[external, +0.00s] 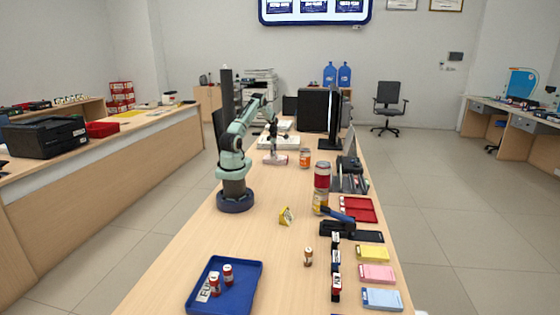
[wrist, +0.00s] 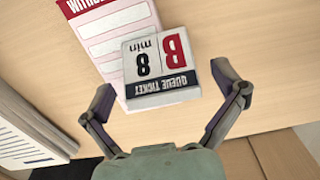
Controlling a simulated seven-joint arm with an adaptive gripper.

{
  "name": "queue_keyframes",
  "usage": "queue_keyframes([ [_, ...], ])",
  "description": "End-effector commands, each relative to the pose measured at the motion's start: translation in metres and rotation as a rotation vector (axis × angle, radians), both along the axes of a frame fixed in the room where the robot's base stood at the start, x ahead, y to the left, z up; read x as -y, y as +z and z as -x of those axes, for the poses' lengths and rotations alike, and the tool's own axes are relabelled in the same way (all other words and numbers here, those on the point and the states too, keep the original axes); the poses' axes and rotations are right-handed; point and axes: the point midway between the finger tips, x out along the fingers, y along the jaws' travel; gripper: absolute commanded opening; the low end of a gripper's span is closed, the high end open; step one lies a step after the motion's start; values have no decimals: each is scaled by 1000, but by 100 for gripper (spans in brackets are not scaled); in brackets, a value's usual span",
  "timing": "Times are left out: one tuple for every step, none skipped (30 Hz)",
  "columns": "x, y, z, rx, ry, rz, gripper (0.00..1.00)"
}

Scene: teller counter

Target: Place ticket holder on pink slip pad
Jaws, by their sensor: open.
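The ticket holder (wrist: 160,68) is a small light block with "QUEUE TICKET", "8 min" and a red "B" on its face. In the wrist view it overlaps the lower part of a pink slip pad (wrist: 102,42) with a red header and blank lines. It appears to rest on the pad, though I cannot see its underside. My gripper (wrist: 163,84) is open, with one finger on each side of the holder and gaps to both. In the external view my gripper (external: 274,136) is above the pink pad (external: 280,160); the holder is too small to make out clearly there.
Stacked papers (external: 278,143) lie behind the pad. An orange-labelled can (external: 305,158) and a tall red-and-yellow container (external: 321,187) stand to its right. A blue tray (external: 250,300) with small bottles, and yellow, pink and blue pads (external: 382,299), are at the front.

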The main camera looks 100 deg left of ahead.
Motion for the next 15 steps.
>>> queue_keyframes([
  [0,5,0,0,0,-2,95],
  [0,8,0,0,0,-2,95],
  [-1,14,0,1,0,-3,95],
  [-1,19,0,1,0,-4,95],
  [-1,24,0,1,0,-3,95],
  [-1,31,0,1,1,-4,95],
  [-1,36,0,1,1,-4,95],
  [-1,40,0,1,1,-3,95],
  [-1,45,0,1,1,-3,95],
  [-1,49,0,0,1,-3,95],
  [0,51,0,0,1,-2,95],
  [0,54,0,0,1,-1,95],
  [0,55,0,0,1,-1,95],
  [0,56,0,0,0,-1,95],
  [0,57,0,0,0,-1,95],
])
